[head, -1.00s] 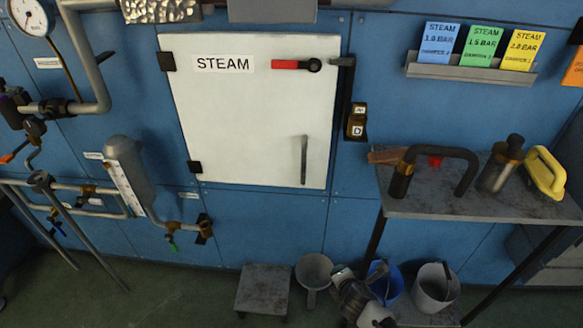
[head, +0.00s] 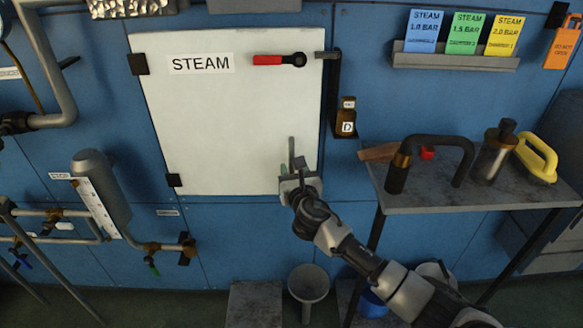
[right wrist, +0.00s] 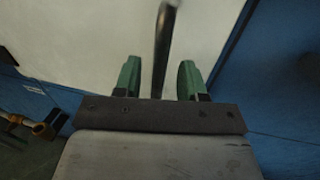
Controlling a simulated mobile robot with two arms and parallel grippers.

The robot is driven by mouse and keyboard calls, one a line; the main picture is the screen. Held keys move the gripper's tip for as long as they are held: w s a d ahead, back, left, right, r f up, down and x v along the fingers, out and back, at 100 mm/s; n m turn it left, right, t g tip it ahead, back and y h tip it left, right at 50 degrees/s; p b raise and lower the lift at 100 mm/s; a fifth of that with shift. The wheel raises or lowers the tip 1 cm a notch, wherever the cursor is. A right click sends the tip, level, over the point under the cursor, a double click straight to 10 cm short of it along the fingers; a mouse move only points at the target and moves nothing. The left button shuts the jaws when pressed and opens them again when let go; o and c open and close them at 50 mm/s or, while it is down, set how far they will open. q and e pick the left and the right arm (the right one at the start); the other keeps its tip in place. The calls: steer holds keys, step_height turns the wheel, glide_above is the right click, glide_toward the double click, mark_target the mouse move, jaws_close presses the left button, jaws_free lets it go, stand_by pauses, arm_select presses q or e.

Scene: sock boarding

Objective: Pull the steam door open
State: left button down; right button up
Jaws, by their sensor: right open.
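The white steam door (head: 230,125) with its STEAM label is set in the blue wall and looks closed. Hinges show on its left side. A red-handled latch (head: 280,60) lies level at its upper right. The door's vertical bar handle (head: 291,152) is at its lower right; my right gripper partly hides its lower end. My right gripper (head: 296,172) is at the handle's lower part. In the right wrist view the dark handle (right wrist: 163,50) stands between the two green fingertips (right wrist: 160,78), with gaps on both sides. The gripper is open. My left gripper is not in view.
A grey shelf table (head: 440,197) with a hose-like tool (head: 438,142), a metal canister (head: 494,155) and a yellow-handled brush (head: 537,158) stands at the right.

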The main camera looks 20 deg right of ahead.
steer(key=shift+w+d, duration=0.1)
steer(key=shift+w, duration=1.15)
jaws_close()
